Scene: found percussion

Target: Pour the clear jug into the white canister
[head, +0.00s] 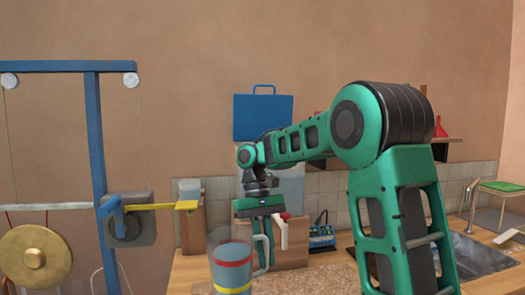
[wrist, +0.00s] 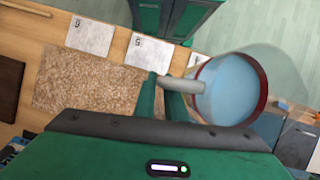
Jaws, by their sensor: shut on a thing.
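The clear jug (head: 230,268) holds blue liquid and has a red band near the top and a yellow band lower down. It looks about upright in the head view, its bottom cut off by the frame edge. My gripper (head: 262,222) is shut on its handle. In the wrist view the fingers (wrist: 163,88) close on the handle, and the jug (wrist: 228,90) shows from above at the right. A small pale container (head: 189,190) stands left of the jug, near a yellow bar; I cannot tell whether it is the white canister. No other white canister is clear.
A blue frame (head: 95,140) with a brass gong (head: 36,256) stands at the left. A blue meter (head: 321,234) and a sink (head: 478,256) are to the right. A speckled mat (wrist: 85,82) and white cards (wrist: 90,36) lie on the wooden counter.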

